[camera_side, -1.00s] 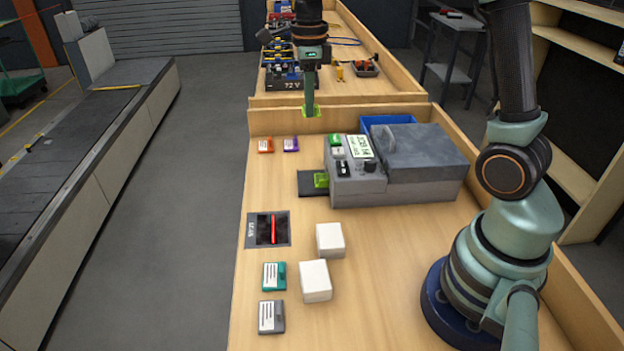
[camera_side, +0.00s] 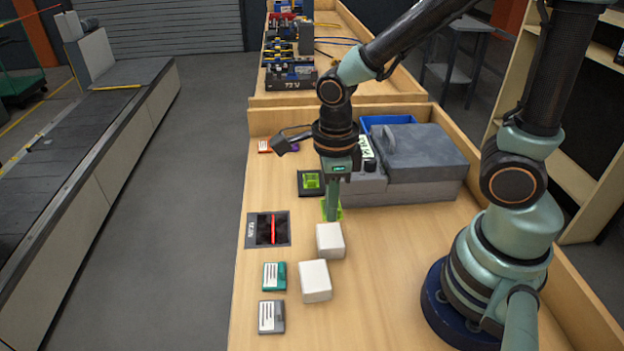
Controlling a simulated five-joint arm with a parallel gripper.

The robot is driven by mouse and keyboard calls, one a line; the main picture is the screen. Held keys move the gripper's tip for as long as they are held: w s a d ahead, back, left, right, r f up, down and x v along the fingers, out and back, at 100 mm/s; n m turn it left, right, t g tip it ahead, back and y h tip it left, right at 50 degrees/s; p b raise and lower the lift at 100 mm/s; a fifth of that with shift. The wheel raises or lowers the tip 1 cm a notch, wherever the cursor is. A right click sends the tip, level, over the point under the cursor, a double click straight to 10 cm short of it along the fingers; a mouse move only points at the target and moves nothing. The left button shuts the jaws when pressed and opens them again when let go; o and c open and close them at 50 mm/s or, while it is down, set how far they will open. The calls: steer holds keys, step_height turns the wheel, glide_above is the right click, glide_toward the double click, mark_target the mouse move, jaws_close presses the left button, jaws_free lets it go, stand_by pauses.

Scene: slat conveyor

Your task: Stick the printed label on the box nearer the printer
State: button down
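A bright green label (camera_side: 311,181) lies on the dark tray at the left side of the grey printer (camera_side: 420,160). Two white boxes stand on the bench: one nearer the printer (camera_side: 330,241) and one farther off (camera_side: 315,282). My gripper (camera_side: 332,210) points down in front of the printer, just behind the nearer box in the picture and right of the label. A flat bright green piece shows at its tip. I cannot tell whether this is held or part of the gripper, nor its exact height. The finger gap does not show.
A black pad with a red strip (camera_side: 267,230) lies left of the boxes. A teal card (camera_side: 273,276) and a grey card (camera_side: 271,317) lie beside them.

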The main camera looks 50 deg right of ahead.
mark_target(330, 244)
steer(key=shift+f, duration=3.1)
steer(key=shift+f, duration=0.5)
stand_by(1.1)
steer(key=c, duration=0.6)
jaws_free()
steer(key=shift+r, duration=0.1)
steer(key=shift+r, duration=3.45)
